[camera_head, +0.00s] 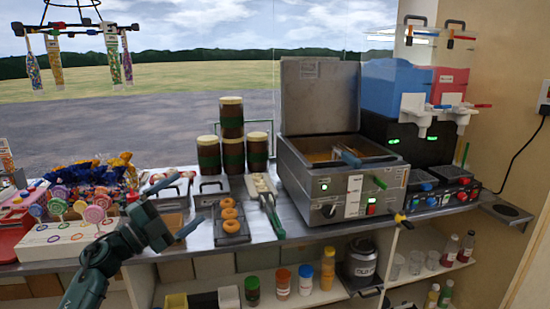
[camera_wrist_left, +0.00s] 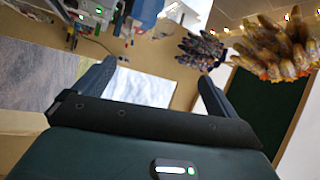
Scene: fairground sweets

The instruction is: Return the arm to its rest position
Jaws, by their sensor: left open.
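My left arm (camera_head: 95,275) comes in from the lower left in the head view. It is raised in front of the counter's left part. My left gripper (camera_head: 168,208) is open, with one finger up and left and the other toward the donut tray. In the left wrist view my left gripper (camera_wrist_left: 152,82) shows two spread fingers with nothing between them. My right gripper is not in view.
The counter holds a lollipop stand (camera_head: 60,237), a tray with donuts (camera_head: 232,238), stacked brown jars (camera_head: 231,118) and a fryer (camera_head: 345,155). A drinks machine (camera_head: 397,87) stands at the right. Shelves below hold bottles (camera_head: 327,268).

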